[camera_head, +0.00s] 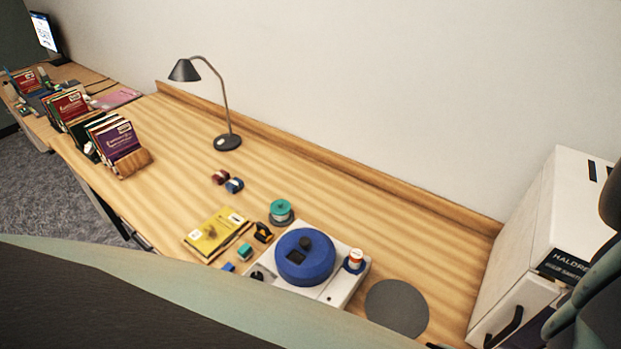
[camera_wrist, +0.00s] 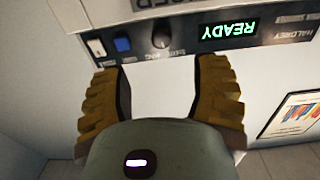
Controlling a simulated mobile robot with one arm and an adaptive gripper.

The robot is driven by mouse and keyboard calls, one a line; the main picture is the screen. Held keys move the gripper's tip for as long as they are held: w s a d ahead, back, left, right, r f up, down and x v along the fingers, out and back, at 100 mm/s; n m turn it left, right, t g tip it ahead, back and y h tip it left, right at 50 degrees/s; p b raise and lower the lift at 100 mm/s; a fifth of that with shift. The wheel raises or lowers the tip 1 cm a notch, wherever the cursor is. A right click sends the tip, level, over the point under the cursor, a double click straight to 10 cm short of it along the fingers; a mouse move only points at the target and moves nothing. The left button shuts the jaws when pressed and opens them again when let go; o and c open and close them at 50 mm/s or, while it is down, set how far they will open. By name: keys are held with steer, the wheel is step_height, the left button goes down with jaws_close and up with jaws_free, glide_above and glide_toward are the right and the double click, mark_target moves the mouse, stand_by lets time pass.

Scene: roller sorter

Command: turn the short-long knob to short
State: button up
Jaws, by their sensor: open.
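In the wrist view, a dark round knob (camera_wrist: 161,37) sits on the grey front panel of a white machine. Small printed labels beside it appear upside down and are hard to read, and I cannot tell which way the knob points. My gripper (camera_wrist: 161,72) is open and empty, its two ribbed yellow-brown fingers spread wide. The knob lies beyond the fingertips, roughly centred between them, and no contact shows. The white machine marked HALDREY (camera_head: 545,235) stands at the right in the head view, where the knob cannot be made out.
Next to the knob are a blue button (camera_wrist: 122,44), a white switch (camera_wrist: 96,47) and a display (camera_wrist: 228,30) reading READY upside down. A wooden desk (camera_head: 330,215) carries a lamp (camera_head: 228,142), a blue round device (camera_head: 305,265) and a grey disc (camera_head: 397,308).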

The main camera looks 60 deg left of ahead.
steer(key=x, duration=0.9)
steer(key=shift+a, duration=0.1)
steer(key=shift+f, duration=0.1)
jaws_close()
